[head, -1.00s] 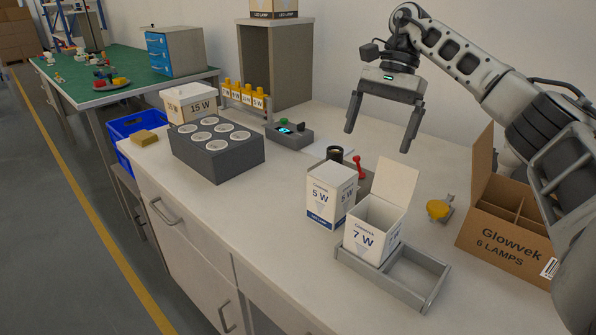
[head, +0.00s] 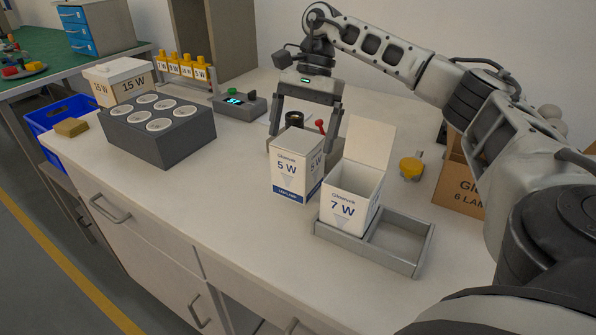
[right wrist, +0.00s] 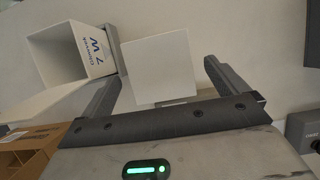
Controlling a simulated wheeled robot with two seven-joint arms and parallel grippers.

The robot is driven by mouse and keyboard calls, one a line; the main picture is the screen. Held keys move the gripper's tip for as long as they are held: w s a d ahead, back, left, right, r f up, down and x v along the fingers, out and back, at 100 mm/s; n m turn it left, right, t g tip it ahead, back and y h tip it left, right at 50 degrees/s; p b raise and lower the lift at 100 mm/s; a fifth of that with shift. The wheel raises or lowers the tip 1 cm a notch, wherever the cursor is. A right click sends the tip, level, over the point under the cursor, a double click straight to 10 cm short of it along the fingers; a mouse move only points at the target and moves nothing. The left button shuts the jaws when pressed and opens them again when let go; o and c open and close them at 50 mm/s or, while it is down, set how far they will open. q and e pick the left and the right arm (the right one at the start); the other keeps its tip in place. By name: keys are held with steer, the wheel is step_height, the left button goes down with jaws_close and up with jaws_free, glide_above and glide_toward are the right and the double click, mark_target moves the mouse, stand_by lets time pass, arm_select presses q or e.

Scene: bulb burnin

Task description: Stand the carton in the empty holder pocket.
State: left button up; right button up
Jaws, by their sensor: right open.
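The closed white 5 W carton (head: 296,168) stands upright on the counter, left of the grey holder (head: 395,262). The holder's left pocket holds an open 7 W carton (head: 343,207) with its lid raised; the right pocket is empty. My right gripper (head: 300,143) is open, above and behind the 5 W carton. In the right wrist view the carton's plain white top (right wrist: 160,68) shows between the spread fingers (right wrist: 163,75), and the 7 W carton (right wrist: 75,52) is beside it. I cannot tell whether a finger touches the carton. My left gripper is not in view.
A yellow-topped item (head: 411,167) and a cardboard lamp box (head: 457,188) stand right of the holder. A dark socket and a red lever (head: 320,126) are behind the cartons. A grey block with round wells (head: 160,130) stands left. The counter's front is clear.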

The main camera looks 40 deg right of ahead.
mark_target(296, 155)
steer(key=x, duration=0.5)
steer(key=shift+f, duration=0.1)
steer(key=c, duration=1.1)
